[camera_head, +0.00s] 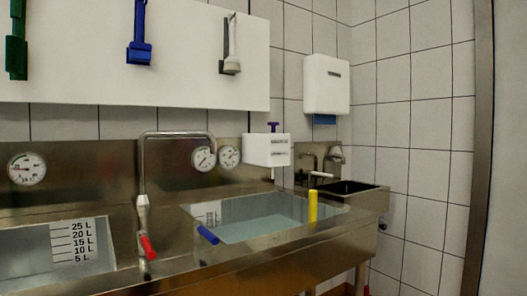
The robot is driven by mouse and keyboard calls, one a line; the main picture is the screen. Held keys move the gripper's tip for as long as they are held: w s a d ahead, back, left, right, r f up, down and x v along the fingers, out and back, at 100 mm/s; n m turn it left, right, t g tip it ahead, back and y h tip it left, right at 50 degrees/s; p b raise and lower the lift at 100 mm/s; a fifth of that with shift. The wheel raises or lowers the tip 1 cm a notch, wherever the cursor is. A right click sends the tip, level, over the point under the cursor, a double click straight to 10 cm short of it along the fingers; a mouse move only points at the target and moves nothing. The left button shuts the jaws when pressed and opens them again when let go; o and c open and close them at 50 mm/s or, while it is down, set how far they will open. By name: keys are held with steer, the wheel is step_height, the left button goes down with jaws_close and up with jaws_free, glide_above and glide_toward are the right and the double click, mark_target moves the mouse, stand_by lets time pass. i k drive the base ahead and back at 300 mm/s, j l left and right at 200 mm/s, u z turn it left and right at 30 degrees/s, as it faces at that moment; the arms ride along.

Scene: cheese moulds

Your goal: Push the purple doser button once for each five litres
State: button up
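The purple doser button (273,125) stands up on top of a small white doser box (267,151) on the steel back wall, right of the middle. The right sink basin (338,214) under it holds pale bluish water (265,222). A litre scale (207,216) shows at that basin's back left, too small to read. The left basin (105,236) has a white scale plate (73,241) marked 5 L to 25 L. I cannot tell exactly where the water stands against either scale. My gripper is not in view.
A tap (143,195) with a red handle (148,247) stands between the basins. A blue handle (208,235) and a yellow cylinder (312,206) are at the right basin. A hand-wash sink (350,194) and dispenser (327,85) are farther right. Brushes hang above on the white board (185,60).

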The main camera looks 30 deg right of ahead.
mark_target(273, 125)
steer(key=l+u, duration=0.2)
steer(key=l, duration=0.45)
steer(key=l+u, duration=0.15)
steer(key=l, duration=0.45)
steer(key=k+l+u, duration=0.2)
steer(key=l, duration=0.45)
steer(key=l+u, duration=0.2)
steer(key=l, duration=0.45)
